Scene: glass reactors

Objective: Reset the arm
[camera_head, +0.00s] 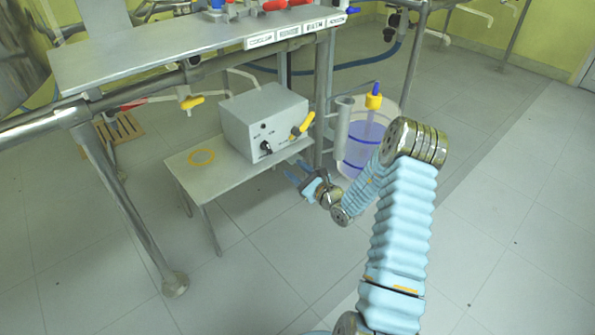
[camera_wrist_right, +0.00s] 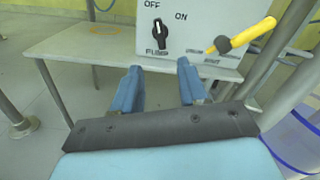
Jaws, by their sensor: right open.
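My right arm comes in from the bottom of the head view, and its gripper (camera_head: 304,178) is in front of the small table's right end. In the right wrist view the two blue fingers of the right gripper (camera_wrist_right: 160,88) are apart with nothing between them. The fingers point at the front of a grey pump box (camera_head: 264,122), which also shows in the right wrist view (camera_wrist_right: 205,22). Its black knob (camera_wrist_right: 160,34) stands near upright between the OFF and ON labels. The fingers look clear of the knob. My left gripper is not in view.
The box stands on a low grey table (camera_head: 188,172) with a yellow ring (camera_head: 202,157). A yellow-handled valve (camera_head: 302,124) sits at the box's right. A vessel with purple liquid (camera_head: 362,142) stands close behind my arm. Metal frame posts (camera_head: 130,200) stand at left; floor at right is clear.

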